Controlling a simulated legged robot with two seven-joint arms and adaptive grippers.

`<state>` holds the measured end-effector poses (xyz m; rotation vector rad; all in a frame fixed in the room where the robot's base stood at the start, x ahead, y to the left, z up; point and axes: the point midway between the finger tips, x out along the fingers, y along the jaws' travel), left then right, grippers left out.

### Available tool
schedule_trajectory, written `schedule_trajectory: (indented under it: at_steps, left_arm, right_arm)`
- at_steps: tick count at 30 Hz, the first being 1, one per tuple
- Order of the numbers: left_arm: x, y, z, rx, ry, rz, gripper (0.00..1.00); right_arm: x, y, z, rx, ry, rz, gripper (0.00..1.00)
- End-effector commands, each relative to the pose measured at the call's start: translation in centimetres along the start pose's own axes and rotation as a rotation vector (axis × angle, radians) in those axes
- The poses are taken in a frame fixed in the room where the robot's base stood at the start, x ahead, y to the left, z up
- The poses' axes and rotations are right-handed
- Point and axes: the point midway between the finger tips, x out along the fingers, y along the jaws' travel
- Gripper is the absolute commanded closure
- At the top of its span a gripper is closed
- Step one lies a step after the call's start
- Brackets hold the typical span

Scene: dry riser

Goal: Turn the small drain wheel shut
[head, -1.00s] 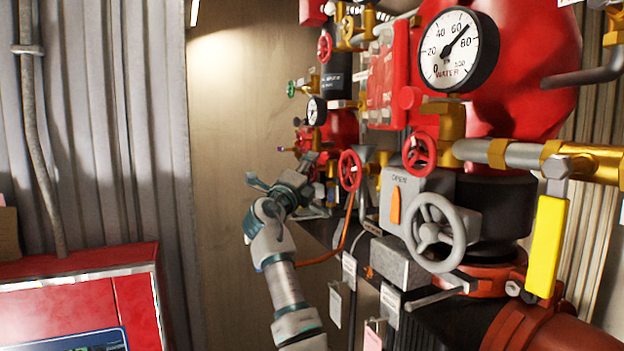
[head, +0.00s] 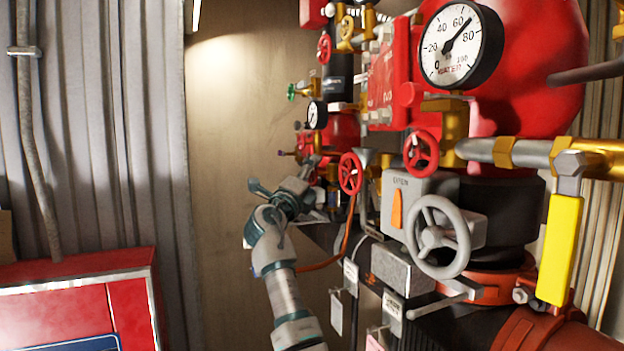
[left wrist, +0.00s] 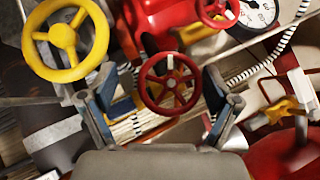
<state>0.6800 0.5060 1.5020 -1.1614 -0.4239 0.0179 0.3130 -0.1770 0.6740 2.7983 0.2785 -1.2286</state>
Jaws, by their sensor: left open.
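A small red handwheel (left wrist: 170,84) with spokes and a pale mark at its top shows between my left fingers in the left wrist view. My left gripper (head: 285,180) is open and empty, with one finger on each side of that wheel in the picture. The wheel looks to be beyond the fingertips, and I see no contact. In the head view, a red handwheel (head: 350,173) on the pipework is just right of my left gripper; I cannot tell if it is the same wheel. My right gripper is not in view.
A larger yellow handwheel (left wrist: 65,40) is left of the small wheel in the left wrist view, close to a finger. In the head view, a grey handwheel (head: 438,237), a yellow lever (head: 560,250) and a water gauge (head: 461,46) stand right. A red cabinet (head: 75,265) stands left.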

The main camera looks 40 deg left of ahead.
Motion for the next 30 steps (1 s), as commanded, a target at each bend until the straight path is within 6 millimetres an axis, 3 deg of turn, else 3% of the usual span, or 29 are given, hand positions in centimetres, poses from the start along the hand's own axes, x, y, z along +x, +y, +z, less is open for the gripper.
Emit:
schedule_trajectory:
  at_steps: [10, 24, 30]
  left_arm:
    - [-1.6, -0.4, 0.2, -0.003, -0.005, -0.005, 0.12]
    - [-9.8, 0.3, 0.0, -0.002, -0.003, 0.001, 0.12]
    - [-11.5, 0.4, -0.1, -0.001, 0.0, 0.002, 0.12]
  right_arm:
    - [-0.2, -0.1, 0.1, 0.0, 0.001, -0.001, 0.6]
    - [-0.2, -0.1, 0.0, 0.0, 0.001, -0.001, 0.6]
    - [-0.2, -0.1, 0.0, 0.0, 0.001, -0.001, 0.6]
